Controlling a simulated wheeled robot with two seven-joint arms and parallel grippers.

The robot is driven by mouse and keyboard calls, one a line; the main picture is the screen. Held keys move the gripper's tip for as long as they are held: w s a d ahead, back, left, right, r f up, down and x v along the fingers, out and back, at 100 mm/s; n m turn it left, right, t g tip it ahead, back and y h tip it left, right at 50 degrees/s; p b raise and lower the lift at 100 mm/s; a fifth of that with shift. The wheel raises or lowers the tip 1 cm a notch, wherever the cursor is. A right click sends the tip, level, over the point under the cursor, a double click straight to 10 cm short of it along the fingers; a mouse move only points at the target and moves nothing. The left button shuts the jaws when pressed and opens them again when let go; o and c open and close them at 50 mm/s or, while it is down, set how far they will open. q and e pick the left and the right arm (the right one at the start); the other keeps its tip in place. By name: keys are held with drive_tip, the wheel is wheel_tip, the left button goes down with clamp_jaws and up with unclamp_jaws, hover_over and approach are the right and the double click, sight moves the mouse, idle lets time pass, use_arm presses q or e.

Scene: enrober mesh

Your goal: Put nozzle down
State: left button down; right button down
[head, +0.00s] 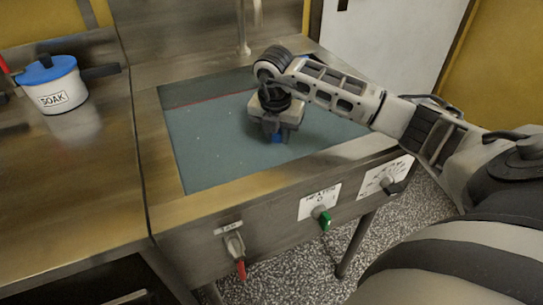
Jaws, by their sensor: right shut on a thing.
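My right gripper (276,134) points down over the blue-green recessed surface (215,140) set in the steel unit. It is shut on a small blue thing (277,138), which I take to be the nozzle. Only a small blue part shows below the fingers; the rest is hidden by the gripper. I cannot tell whether the blue part touches the surface. My left gripper is not in view.
A white pot (58,94) with a blue lid and a SOAK label stands on the left counter (60,170). The unit's front has a red-handled valve (235,247) and a green knob (324,220). A vertical pipe (242,28) rises behind. The recess's left part is clear.

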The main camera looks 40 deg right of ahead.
sight(277, 150)
drive_tip(key=shift+f, duration=2.6)
drive_tip(key=c, duration=1.2)
unclamp_jaws()
drive_tip(key=shift+r, duration=0.25)
drive_tip(key=r, duration=0.4)
drive_tip(key=a+r, duration=0.1)
drive_tip(key=r, duration=0.2)
drive_tip(key=s+r, duration=0.1)
drive_tip(key=r, duration=0.3)
drive_tip(key=shift+a+r, duration=0.25)
drive_tip(key=shift+r, duration=0.1)
